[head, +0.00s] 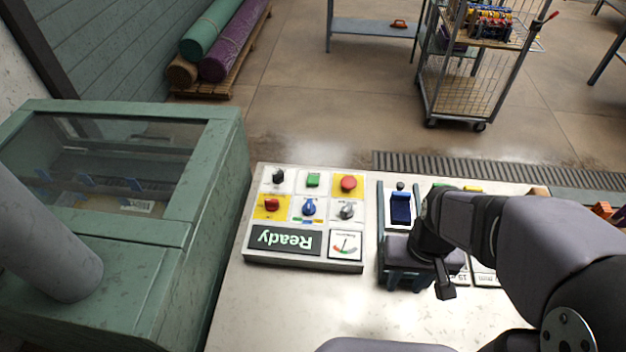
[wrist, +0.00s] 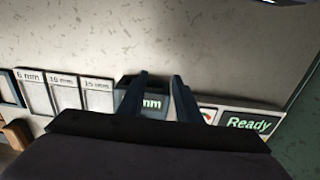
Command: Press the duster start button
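A white control panel (head: 305,215) lies on the white counter. It has a green button (head: 313,180), a red button (head: 348,184) on yellow, another red control (head: 271,204) on yellow, several knobs and a "Ready" display (head: 287,241). No label legible here names the duster. A second control unit to its right, with a blue switch (head: 401,208), is partly covered by my arm. My gripper (head: 403,284) is above that unit's near part, right of the "Ready" panel and clear of its buttons. In the wrist view its two fingers (wrist: 160,78) are apart and empty, in front of an "mm" display.
A green machine (head: 190,245) with a window stands left of the counter (head: 285,310). Thickness tiles (wrist: 62,92) lie beside the "mm" display. Rolled rugs (head: 225,50), a wire cart (head: 475,75) and a floor grate (head: 450,163) are beyond. The counter's front left is bare.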

